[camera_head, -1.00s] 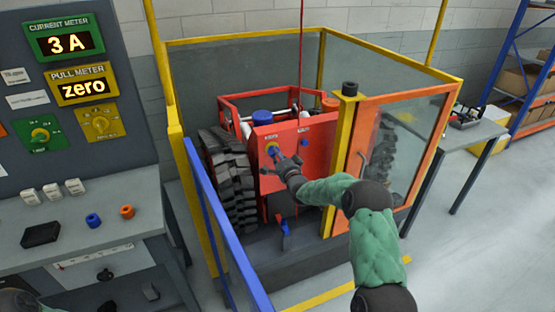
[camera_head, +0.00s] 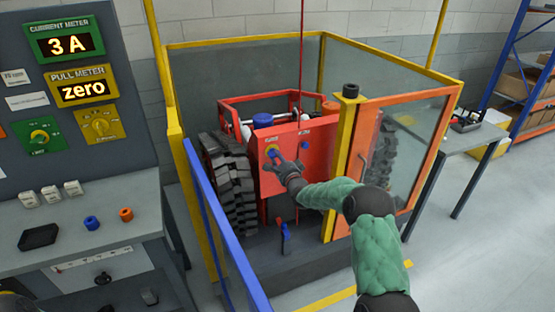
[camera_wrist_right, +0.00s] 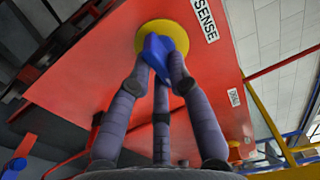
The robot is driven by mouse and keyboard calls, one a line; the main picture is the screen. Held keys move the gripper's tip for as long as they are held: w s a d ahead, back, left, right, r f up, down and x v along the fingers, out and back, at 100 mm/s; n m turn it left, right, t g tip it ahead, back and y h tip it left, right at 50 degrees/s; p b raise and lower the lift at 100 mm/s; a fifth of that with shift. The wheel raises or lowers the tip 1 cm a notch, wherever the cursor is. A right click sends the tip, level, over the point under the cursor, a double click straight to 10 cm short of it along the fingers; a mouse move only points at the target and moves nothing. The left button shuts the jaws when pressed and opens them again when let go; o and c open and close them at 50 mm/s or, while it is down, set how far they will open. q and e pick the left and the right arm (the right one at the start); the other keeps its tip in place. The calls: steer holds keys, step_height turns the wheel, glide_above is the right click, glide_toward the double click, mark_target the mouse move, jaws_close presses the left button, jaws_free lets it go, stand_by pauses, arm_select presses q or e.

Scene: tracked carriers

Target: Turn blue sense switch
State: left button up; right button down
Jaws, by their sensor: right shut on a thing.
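The blue sense switch (camera_wrist_right: 165,58) sits on a yellow round plate (camera_wrist_right: 168,36) on the red panel (camera_wrist_right: 90,62), beside a white label reading SENSE (camera_wrist_right: 205,17). In the head view the switch (camera_head: 272,153) is small on the upper left of the red carrier's panel. My right gripper (camera_wrist_right: 160,72) is shut on the switch, with its dark fingers around the blue knob; it also shows in the head view (camera_head: 284,166). The knob's far side is partly hidden by the fingers. My left gripper is not clearly seen.
A yellow-framed enclosure with an orange door frame (camera_head: 410,95) surrounds the carrier, and my right arm reaches in beside it. A blue rail (camera_head: 222,225) stands at the front left. The left console (camera_head: 60,195) has meters reading 3 A and zero.

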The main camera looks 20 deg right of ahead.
steer(key=c, duration=1.1)
jaws_free()
steer(key=shift+c, duration=0.2)
steer(key=s, duration=1.2)
steer(key=shift+a, duration=0.3)
